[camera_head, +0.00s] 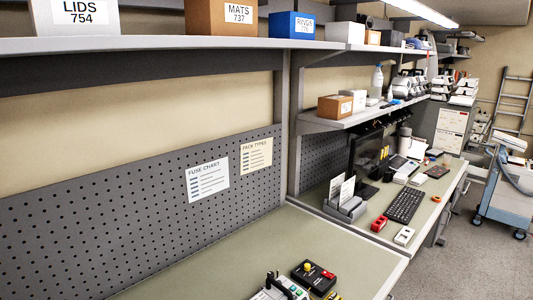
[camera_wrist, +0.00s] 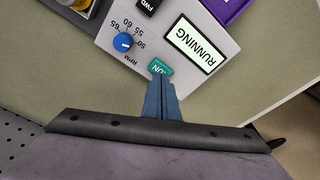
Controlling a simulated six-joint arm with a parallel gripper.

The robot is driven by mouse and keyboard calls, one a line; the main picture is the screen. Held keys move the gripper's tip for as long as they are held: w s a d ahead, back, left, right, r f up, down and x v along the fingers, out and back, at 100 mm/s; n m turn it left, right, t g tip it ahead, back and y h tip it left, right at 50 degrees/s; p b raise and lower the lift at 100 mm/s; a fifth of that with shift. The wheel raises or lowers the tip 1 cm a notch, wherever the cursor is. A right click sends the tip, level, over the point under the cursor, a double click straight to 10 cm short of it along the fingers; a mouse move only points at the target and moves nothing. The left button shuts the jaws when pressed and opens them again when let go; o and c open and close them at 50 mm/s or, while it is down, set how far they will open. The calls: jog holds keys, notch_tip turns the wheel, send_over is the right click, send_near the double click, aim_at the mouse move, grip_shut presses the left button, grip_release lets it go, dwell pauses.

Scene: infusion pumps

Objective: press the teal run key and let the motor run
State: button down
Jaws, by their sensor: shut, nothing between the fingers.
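In the wrist view a light grey pump panel (camera_wrist: 205,75) lies upside down in the picture. Its teal run key (camera_wrist: 160,67) sits near the panel's lower edge, its lettering partly visible. My gripper (camera_wrist: 161,82) is shut and empty, its narrow blue-grey fingertips at the key's lower edge, overlapping it in the picture. Whether they press it down cannot be told. The display (camera_wrist: 193,44) is lit and reads RUNNING. A blue knob (camera_wrist: 124,42) with an RPM scale is left of the key. The motor itself is not identifiable.
A black FWD switch (camera_wrist: 148,5) is at the top edge, beside a purple object (camera_wrist: 227,9). A pegboard (camera_head: 130,230) rises behind; the bench left is clear.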

notch_tip(320, 180, up, 6)
jog(key=p, duration=0.3)
jog(key=shift+r+p, duration=0.15)
jog(key=shift+p, duration=0.15)
dwell(0.4)
jog(key=w+d+r+m+b, duration=0.2)
jog(key=w+d+r+m, duration=0.15)
jog(key=w+d, duration=1.05)
jog(key=w+d+r+m+h, duration=0.15)
jog(key=d+m, duration=0.25)
jog(key=d, duration=1.4)
jog(key=s+d+m+b, duration=0.2)
jog(key=s+d+m, duration=0.2)
jog(key=d, duration=1)
jog(key=s+d+f+m, duration=0.3)
jog(key=s+d, duration=0.8)
jog(key=shift+s+d+f+b, duration=0.15)
jog(key=shift+s+b, duration=0.25)
jog(key=shift+b, duration=0.05)
